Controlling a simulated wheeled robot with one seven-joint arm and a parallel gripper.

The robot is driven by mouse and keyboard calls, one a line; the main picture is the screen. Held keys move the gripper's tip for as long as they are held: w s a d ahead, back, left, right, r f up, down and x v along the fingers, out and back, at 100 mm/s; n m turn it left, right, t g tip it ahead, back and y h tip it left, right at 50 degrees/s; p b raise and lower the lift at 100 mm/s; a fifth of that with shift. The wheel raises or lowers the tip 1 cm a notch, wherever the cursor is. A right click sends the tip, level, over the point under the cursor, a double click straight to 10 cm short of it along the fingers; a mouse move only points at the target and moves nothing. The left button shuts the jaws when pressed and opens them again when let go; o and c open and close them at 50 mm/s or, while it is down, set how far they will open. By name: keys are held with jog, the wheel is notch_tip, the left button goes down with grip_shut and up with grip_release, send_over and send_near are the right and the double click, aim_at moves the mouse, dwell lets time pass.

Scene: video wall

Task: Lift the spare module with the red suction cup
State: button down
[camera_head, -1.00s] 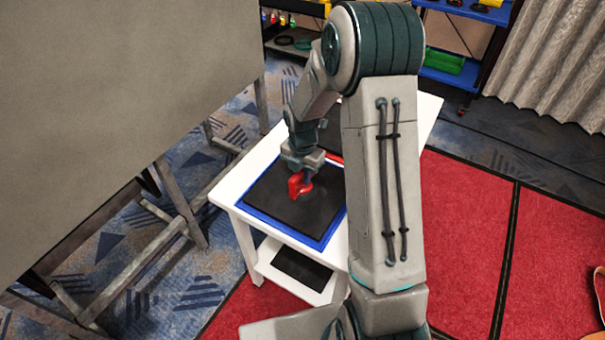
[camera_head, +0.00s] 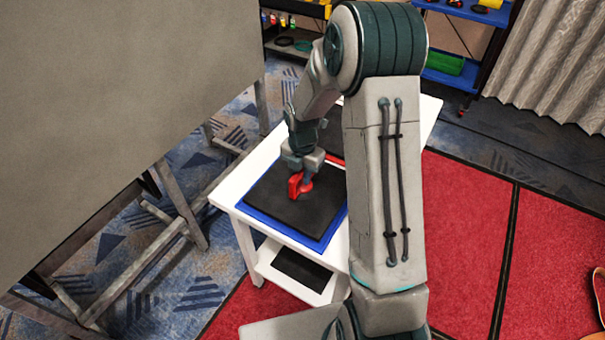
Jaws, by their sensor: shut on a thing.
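The spare module (camera_head: 278,207) is a flat black square panel over a blue mat (camera_head: 278,234) on a white table. The red suction cup (camera_head: 296,187) stands on the module's top face, near its middle. My gripper (camera_head: 303,180) points down and is shut on the red suction cup. The module looks level and seems slightly above the mat, though the gap is hard to make out.
The white table (camera_head: 232,195) has a lower shelf holding a dark panel (camera_head: 300,268). A large grey panel on a metal frame (camera_head: 182,205) stands close at left. Shelving with a green bin (camera_head: 443,63) is at the back. Red carpet (camera_head: 463,220) lies open at right.

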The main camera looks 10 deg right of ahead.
jog(key=shift+r, duration=0.35)
jog(key=shift+r+p, duration=2.75)
jog(key=shift+r, duration=0.6)
